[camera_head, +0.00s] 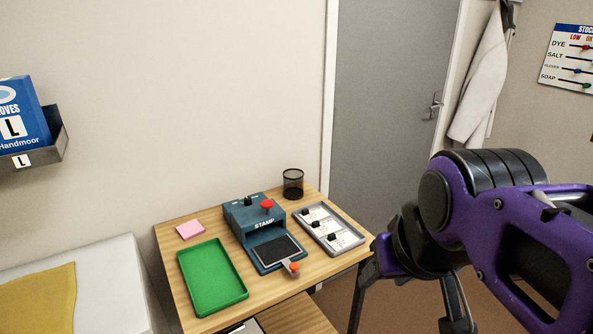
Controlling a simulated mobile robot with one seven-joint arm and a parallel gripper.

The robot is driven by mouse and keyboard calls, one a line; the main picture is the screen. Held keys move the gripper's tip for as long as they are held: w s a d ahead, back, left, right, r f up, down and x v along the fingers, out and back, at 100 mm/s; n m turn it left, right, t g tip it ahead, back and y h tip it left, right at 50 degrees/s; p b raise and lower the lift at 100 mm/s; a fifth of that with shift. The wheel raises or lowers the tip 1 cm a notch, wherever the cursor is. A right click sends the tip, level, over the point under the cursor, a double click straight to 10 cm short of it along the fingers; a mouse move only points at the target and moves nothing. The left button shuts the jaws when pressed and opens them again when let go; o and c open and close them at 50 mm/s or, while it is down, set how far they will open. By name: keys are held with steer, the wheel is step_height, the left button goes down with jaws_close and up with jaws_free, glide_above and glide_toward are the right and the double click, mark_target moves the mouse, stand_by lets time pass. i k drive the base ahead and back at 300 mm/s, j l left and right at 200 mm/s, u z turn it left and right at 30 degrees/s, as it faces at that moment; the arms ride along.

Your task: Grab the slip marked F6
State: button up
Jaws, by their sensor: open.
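Several white slips (345,241) with black grips on them lie in a grey tray (357,248) on the right side of the wooden table. Their marks are too small to read, so I cannot tell which is F6. My gripper (408,316) is in the right foreground, pointing down, with its fingers spread and nothing seen between them. It is to the right of and nearer than the tray, apart from the slips. The lower ends of the fingers reach the picture's bottom edge.
A blue stamp machine (242,216) with red knobs stands left of the tray. A green tray (211,277), pink notes (190,230) and a black mesh cup (293,184) are also on the table (175,255). A glove box (22,115) hangs at left.

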mark_target(340, 240)
steer(key=l+u, duration=0.2)
steer(key=u, duration=0.25)
steer(key=l+u, duration=0.2)
steer(key=u, duration=0.25)
steer(key=l+u, duration=0.25)
steer(key=l, duration=0.15)
steer(key=k+l+u, duration=0.1)
steer(key=l+u, duration=0.15)
steer(key=l, duration=0.15)
steer(key=k+l, duration=0.15)
steer(key=l, duration=0.25)
steer(key=k+l+u, duration=0.15)
steer(key=l, duration=0.25)
steer(key=k+l, duration=0.1)
steer(key=l, duration=0.35)
steer(key=k+l+u, duration=0.1)
steer(key=l, duration=0.25)
steer(key=k+l+u, duration=0.1)
steer(key=k+l, duration=0.45)
steer(key=i+j+z, duration=0.1)
steer(key=i, duration=0.25)
steer(key=i+l, duration=0.15)
steer(key=i, duration=0.45)
